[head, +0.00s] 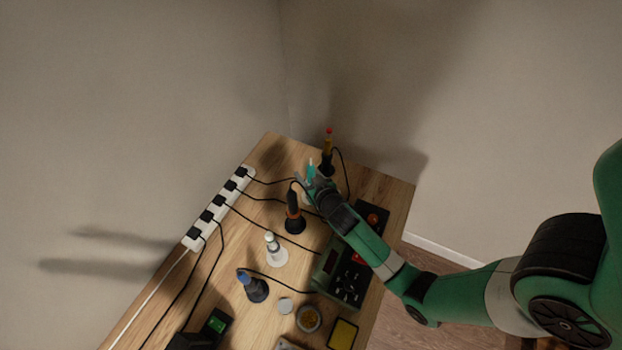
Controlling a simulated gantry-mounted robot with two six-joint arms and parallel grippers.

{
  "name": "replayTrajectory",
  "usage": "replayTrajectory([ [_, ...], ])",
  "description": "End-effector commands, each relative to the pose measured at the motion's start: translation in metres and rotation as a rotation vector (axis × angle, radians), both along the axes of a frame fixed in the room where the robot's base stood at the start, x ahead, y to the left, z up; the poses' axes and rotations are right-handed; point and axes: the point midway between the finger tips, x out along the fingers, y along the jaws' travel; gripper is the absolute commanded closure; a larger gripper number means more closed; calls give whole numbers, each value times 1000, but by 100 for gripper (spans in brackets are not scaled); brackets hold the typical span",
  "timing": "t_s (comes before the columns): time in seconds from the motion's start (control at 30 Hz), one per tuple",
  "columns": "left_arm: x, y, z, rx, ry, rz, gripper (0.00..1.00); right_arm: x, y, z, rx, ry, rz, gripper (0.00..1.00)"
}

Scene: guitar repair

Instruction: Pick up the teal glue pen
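The teal glue pen (311,167) stands upright near the far end of the wooden bench, with its teal upper part showing. My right gripper (308,180) is right at the pen, and its fingers overlap the pen's lower part in the head view. The fingers are small and dark here, so I cannot tell whether they are open around the pen or shut on it. The pen's lower end is hidden behind the gripper. My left gripper is not in view.
A red-tipped tool (328,141) stands just behind my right gripper. An orange-and-black tool (293,211), a white holder (275,250) and a blue-topped tool (252,286) stand nearer. A power strip (220,207) with cables runs along the left edge. A green station (334,272) sits under my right arm.

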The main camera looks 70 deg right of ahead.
Motion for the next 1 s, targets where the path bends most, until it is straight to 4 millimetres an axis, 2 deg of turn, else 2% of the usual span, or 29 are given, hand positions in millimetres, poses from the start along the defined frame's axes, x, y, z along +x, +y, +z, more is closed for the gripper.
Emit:
replayTrajectory([
  [0.03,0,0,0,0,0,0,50,0,0,0,0,0,0,60],
  [0.27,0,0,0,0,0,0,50,0,0,0,1,1,0,100],
  [0.67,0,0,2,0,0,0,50,-1,0,2,2,2,-1,100],
  [0.77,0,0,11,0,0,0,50,0,0,17,0,1,-1,100],
  [1.0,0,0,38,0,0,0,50,0,0,75,-2,-3,-1,100],
])
